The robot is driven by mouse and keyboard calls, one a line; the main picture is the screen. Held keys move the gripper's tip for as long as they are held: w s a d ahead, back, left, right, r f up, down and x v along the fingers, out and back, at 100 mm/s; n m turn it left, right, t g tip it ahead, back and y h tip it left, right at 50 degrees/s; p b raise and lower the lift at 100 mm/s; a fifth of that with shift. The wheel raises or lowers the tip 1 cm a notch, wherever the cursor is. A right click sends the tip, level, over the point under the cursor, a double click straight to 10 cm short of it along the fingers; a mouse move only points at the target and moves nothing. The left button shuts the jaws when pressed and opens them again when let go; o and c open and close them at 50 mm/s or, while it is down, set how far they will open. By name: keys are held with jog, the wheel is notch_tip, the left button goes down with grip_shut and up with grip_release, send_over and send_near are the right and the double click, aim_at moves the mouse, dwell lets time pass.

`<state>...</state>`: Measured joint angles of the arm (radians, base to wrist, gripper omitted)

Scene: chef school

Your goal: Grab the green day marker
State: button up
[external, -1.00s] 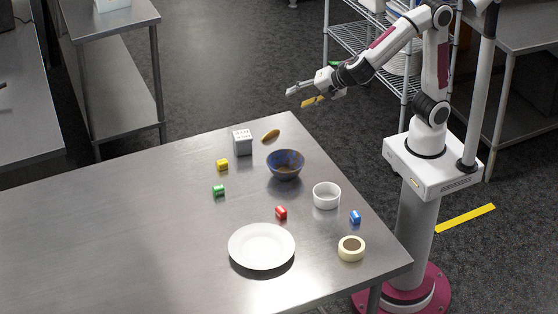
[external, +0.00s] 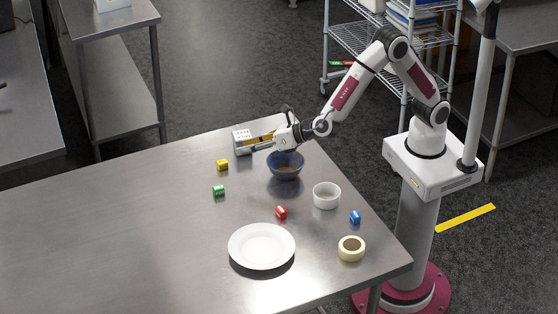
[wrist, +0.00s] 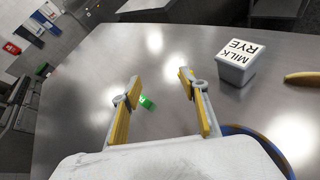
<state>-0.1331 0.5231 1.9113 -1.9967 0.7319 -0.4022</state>
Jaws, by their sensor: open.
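The green day marker (external: 218,190), a small block, lies on the steel table left of the white bowl. In the wrist view the green marker (wrist: 148,103) shows between the fingers, nearer the left finger, on the table beyond them. My gripper (external: 250,145) is open and empty, above the table by the blue bowl and the white box. Its two fingers with yellow inner pads (wrist: 160,82) are spread wide in the wrist view. The marker is apart from my gripper, farther left and toward the front of the table in the external view.
A yellow block (external: 222,165) lies near the green one. A blue bowl (external: 286,172) sits below my gripper, a lettered white box (wrist: 237,63) beside it. A white bowl (external: 326,197), red block (external: 281,212), blue block (external: 355,217), plate (external: 262,247) and tape roll (external: 351,249) stand nearer. The table's left is clear.

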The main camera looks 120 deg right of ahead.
aim_at(221, 187)
jog(key=w+a+f+n, duration=0.1)
jog(key=a+f+n, duration=0.1)
jog(key=w+a+f+n+y, duration=0.1)
jog(key=w+a+f, duration=0.1)
jog(key=f, duration=0.1)
jog(key=w+a+f+n+t+y, duration=0.1)
jog(key=w+f+n, duration=0.1)
jog(key=shift+w+a+f+n, duration=0.2)
jog(key=shift+a+f+n, duration=0.1)
jog(key=shift+a+f, duration=0.1)
jog(key=shift+w, duration=0.1)
jog(key=shift+x, duration=1.25)
jog(key=shift+w, duration=0.1)
jog(key=shift+x, duration=2.45)
jog(key=shift+w+a, duration=0.1)
jog(key=shift+a, duration=0.1)
jog(key=shift+c, duration=0.4)
jog(key=c, duration=1.1)
